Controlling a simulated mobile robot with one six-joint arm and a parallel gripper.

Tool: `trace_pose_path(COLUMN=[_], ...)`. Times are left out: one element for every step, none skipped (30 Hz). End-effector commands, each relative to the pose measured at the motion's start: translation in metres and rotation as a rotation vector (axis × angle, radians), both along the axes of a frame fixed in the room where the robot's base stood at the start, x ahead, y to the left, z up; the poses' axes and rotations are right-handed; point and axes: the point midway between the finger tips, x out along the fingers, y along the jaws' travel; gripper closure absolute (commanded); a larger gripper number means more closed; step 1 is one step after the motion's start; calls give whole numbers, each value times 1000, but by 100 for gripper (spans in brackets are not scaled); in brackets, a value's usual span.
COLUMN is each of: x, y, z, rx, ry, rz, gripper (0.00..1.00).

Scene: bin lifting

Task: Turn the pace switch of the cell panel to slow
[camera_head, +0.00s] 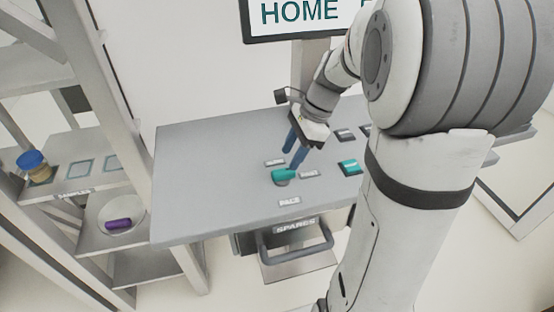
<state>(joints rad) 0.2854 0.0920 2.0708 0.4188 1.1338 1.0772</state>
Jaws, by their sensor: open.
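The pace switch (284,175) is a teal knob on a round grey base on the grey panel top (200,180). A small label reading PACE (289,201) lies in front of it. Two more small labels sit behind and to the right of the knob, too small to read surely. My gripper (294,158) has two blue fingers, open and pointing down just above and behind the knob. I cannot tell whether a finger touches the knob. My arm hides the right part of the panel.
A teal button (349,167) and dark-framed labels (345,135) lie right of the knob. A SPARES drawer with a handle (296,245) hangs below. Left shelves hold a blue-lidded jar (34,166) and a purple item (118,224) on a round plate. A HOME sign (300,14) stands behind.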

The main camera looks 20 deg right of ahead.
Motion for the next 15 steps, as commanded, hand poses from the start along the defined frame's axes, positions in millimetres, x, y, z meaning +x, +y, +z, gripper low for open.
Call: trace_pose_path(x=[-1,-1,-1,-1,-1,-1,-1,-1,-1,-1,-1,-1,-1,-1,-1], y=[4,6,9,10,12,14,15,17,18,19,19,20,20,20,20], z=[-9,-14,-20,-24,-28,-33,-37,-39,-43,-45,-47,-48,-49,-50,-50], rx=[1,1,0,0,-1,0,-1,0,-1,-1,-1,-1,-2,-2,-2], ry=[3,3,3,3,3,3,1,1,0,-1,0,0,0,-1,-1], rz=[2,2,3,4,4,4,4,4,3,3,3,3,3,3,3], gripper=[56,56,56,56,56,56,56,56,56,56,56,56,56,56,56])
